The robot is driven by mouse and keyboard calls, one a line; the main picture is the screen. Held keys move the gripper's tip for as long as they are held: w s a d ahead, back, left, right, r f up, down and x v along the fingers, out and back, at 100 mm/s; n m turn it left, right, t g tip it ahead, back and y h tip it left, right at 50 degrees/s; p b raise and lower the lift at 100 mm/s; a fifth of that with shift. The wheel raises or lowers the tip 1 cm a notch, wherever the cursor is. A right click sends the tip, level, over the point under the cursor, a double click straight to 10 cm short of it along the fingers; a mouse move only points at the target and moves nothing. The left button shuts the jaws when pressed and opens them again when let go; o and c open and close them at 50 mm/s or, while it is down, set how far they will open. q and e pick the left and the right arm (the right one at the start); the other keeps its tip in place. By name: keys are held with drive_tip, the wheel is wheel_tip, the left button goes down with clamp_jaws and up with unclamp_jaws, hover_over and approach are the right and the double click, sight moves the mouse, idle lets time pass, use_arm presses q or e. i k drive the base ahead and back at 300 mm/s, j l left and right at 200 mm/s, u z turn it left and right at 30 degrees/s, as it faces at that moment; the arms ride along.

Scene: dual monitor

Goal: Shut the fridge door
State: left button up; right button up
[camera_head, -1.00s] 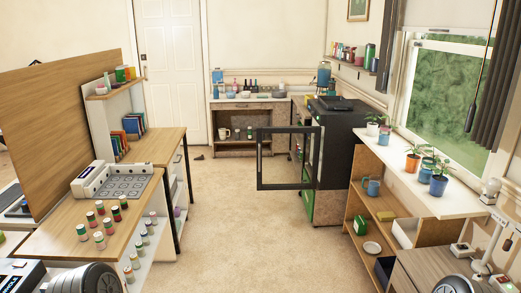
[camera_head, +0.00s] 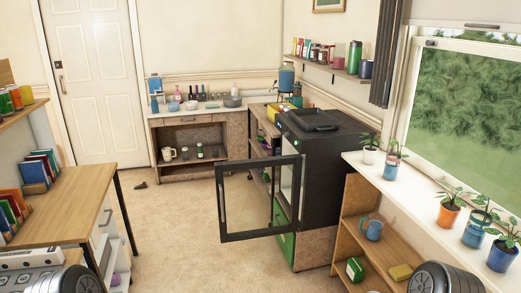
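The fridge is a black box (camera_head: 328,180) standing on a lower cabinet in the middle right of the head view. Its door, a dark frame with a clear pane (camera_head: 262,233), stands wide open and sticks out to the left into the aisle. The pane lets the floor and the shelving behind show through. Part of the fridge's inside shows beside the door. Neither gripper is in view; only dark rounded parts of my own arms show at the bottom left and bottom right, well apart from the door.
A wooden counter (camera_head: 75,200) with books lies on the left. A white sill (camera_head: 415,195) with potted plants over wooden shelves (camera_head: 355,215) runs along the right. A back counter (camera_head: 185,115) holds bottles. The carpet (camera_head: 175,225) before the door is clear.

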sight(296, 161)
drive_tip(key=i+j, duration=0.1)
drive_tip(key=i, duration=2.1)
